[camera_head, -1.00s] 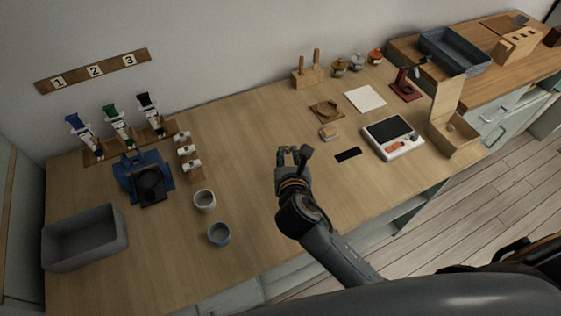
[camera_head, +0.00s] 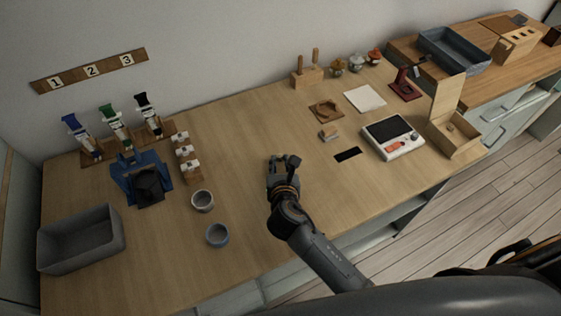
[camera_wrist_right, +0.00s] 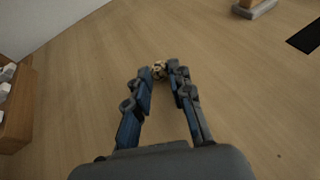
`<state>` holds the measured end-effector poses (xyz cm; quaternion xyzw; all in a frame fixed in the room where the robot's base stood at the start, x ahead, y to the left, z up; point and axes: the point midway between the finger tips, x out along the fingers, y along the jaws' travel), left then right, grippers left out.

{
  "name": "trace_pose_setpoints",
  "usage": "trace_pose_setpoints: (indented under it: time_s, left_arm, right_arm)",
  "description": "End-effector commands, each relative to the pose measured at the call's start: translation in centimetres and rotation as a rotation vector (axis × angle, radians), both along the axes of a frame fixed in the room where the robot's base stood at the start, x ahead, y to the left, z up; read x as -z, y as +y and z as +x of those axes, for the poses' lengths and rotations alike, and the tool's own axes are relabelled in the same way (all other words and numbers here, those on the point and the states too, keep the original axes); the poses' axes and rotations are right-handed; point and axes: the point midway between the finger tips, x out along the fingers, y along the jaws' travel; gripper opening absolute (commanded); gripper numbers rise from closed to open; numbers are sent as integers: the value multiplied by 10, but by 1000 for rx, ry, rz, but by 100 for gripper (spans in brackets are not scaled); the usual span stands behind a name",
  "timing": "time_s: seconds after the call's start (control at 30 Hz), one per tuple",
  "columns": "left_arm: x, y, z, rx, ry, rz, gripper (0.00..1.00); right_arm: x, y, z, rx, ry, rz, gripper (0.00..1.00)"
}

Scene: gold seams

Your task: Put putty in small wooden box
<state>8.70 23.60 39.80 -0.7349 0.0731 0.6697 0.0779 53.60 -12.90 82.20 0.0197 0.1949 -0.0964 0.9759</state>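My right gripper (camera_head: 282,163) hangs over the middle of the table, well left of the small wooden box. In the right wrist view its fingers (camera_wrist_right: 161,72) converge around a small cream-and-dark speckled lump (camera_wrist_right: 159,70), which may be the putty. I cannot tell whether they grip it or only surround it. In the head view the lump is hidden by the hand. The small wooden box (camera_head: 465,142) stands open at the right of the table with its lid (camera_head: 446,97) upright. A small brownish thing (camera_head: 449,127) shows inside it. My left gripper is not in view.
Between gripper and box lie a black pad (camera_head: 347,154), a small grey-and-wood block (camera_head: 329,134) and a white device (camera_head: 393,137) with a dark top. Two cups (camera_head: 203,201) and a grey bin (camera_head: 80,238) stand left. The table around the gripper is clear.

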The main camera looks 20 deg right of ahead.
Motion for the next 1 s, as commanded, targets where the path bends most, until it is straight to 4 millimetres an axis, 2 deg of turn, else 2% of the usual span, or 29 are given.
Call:
trace_pose_setpoints:
  time_s: [0.03, 0.1, 0.47, 0.57, 0.8, 1.0]
  left_arm:
    - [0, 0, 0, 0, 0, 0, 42]
    - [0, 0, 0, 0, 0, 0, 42]
    - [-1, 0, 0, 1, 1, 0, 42]
    - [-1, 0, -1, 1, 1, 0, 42]
    - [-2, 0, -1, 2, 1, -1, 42]
    - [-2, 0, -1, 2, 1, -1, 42]
  right_arm:
    - [0, 0, 0, 0, 0, 0, 34]
    - [0, 0, 0, 0, 0, 0, 43]
    - [-4, 1, -2, 0, 0, 0, 43]
    - [-8, 3, -14, -1, 1, 0, 43]
    - [-28, 12, -61, -1, 2, 2, 43]
    - [-42, 19, -94, -1, 1, 1, 43]
